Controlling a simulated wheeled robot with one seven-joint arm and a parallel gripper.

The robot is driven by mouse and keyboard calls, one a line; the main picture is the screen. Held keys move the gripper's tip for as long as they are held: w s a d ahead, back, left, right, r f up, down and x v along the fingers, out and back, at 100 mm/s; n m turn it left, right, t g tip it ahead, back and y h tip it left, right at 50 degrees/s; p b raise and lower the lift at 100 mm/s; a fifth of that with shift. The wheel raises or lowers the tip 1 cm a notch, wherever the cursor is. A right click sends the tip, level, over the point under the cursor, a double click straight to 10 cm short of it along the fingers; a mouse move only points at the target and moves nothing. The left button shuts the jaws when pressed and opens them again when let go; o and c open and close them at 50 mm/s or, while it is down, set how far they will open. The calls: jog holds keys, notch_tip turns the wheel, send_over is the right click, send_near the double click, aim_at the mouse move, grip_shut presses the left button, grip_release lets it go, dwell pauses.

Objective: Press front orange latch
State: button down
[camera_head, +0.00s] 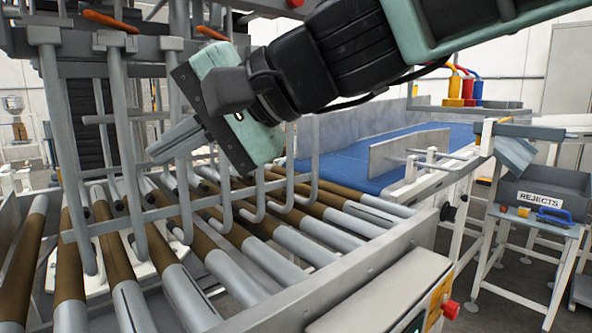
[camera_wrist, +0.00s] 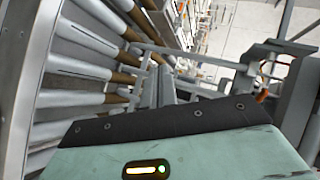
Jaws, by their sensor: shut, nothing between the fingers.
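Several orange latch handles show on the grey frame in the head view. One orange handle (camera_head: 110,20) lies across the top left, and another orange handle (camera_head: 212,33) sits to its right, above my gripper. I cannot tell which is the front latch. In the wrist view a small orange piece (camera_wrist: 262,96) shows at the right, beside a grey bar. My gripper (camera_head: 160,150) is shut and empty, pointing left and down among the upright bars above the rollers. Its fingers also show in the wrist view (camera_wrist: 163,80). I see no contact with an orange latch.
Grey hooked bars (camera_head: 190,190) hang close around my gripper. Brown and grey rollers (camera_head: 255,255) lie below. A blue conveyor belt (camera_head: 345,170) is behind, at the right. A REJECTS bin (camera_head: 540,200) and a red button (camera_head: 450,309) are at the right.

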jog(key=s+d+f+n+g+h+p, duration=0.1)
jog(key=s+d+f+n+h, duration=0.2)
jog(key=d+f, duration=0.9)
jog(key=s+d+f+n+g+h+p, duration=0.1)
jog(key=s+d+f+n+h, duration=0.2)
jog(key=s+d+f+h, duration=0.5)
jog(key=d+f, duration=0.5)
jog(key=d, duration=0.2)
jog(key=shift+s+d+n+h+p, duration=0.3)
jog(key=shift+s+n+h+p, duration=0.05)
jog(key=shift+n+h+p, duration=0.05)
jog(key=shift+f, duration=0.1)
